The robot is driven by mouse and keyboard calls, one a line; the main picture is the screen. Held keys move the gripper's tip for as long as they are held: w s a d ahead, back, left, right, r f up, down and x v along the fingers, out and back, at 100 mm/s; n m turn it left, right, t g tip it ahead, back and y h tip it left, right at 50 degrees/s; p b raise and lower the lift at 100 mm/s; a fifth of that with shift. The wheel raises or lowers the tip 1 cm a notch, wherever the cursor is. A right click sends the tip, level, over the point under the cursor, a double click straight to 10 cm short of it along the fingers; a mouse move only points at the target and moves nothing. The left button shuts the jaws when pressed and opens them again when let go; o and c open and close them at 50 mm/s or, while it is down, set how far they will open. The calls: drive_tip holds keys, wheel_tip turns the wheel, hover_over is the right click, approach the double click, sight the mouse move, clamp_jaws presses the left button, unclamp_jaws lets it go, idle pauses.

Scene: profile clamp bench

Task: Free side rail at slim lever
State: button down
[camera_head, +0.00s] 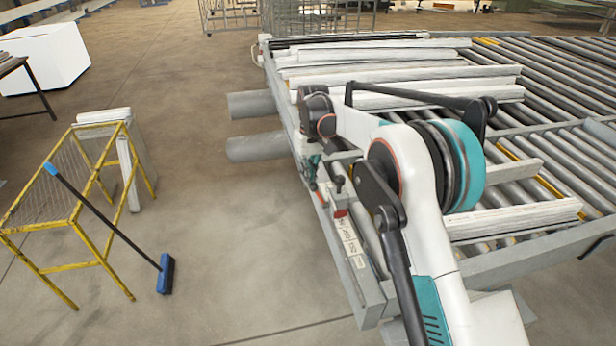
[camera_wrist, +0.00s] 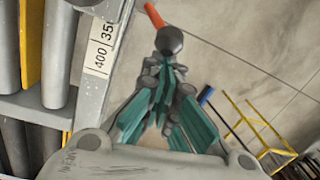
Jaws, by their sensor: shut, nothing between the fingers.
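My gripper (camera_wrist: 168,72) has its teal and grey fingers closed together in the wrist view. Its tips are just below a dark ball knob (camera_wrist: 169,40) in the picture; I cannot tell whether they touch it. An orange-red bar (camera_wrist: 154,14) shows just beyond the knob, seemingly part of a lever. The grey side rail (camera_wrist: 95,85) with a white scale marked 400 and 350 runs to the left of the gripper. In the head view the side rail (camera_head: 368,292) runs along the bench's left edge. My gripper (camera_head: 312,182) is beside it, partly hidden by my arm.
The roller bench (camera_head: 535,250) holds several pale profiles (camera_head: 400,75). Two grey cylinders (camera_head: 252,104) stick out on its left. A yellow frame (camera_head: 75,222) with a blue broom (camera_head: 165,273) stands on the floor at left. Floor between frame and bench is clear.

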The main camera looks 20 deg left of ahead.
sight(311, 187)
drive_tip(key=shift+s+d+r+t, duration=0.1)
drive_tip(key=shift+s+t, duration=0.1)
drive_tip(key=shift+t, duration=0.1)
drive_tip(key=s+t+y+b, duration=0.1)
drive_tip(key=s+d+r+t+y+b, duration=0.1)
drive_tip(key=t, duration=0.1)
drive_tip(key=s+d+t+y+b, duration=0.1)
drive_tip(key=shift+s+d+r+b, duration=0.15)
drive_tip(key=shift+s+r+b, duration=0.1)
drive_tip(key=shift+s+b, duration=0.1)
drive_tip(key=shift+s+d+t, duration=0.2)
drive_tip(key=shift+s+t, duration=0.1)
drive_tip(key=shift+s+d+r, duration=0.1)
drive_tip(key=shift+s, duration=0.05)
idle(0.5)
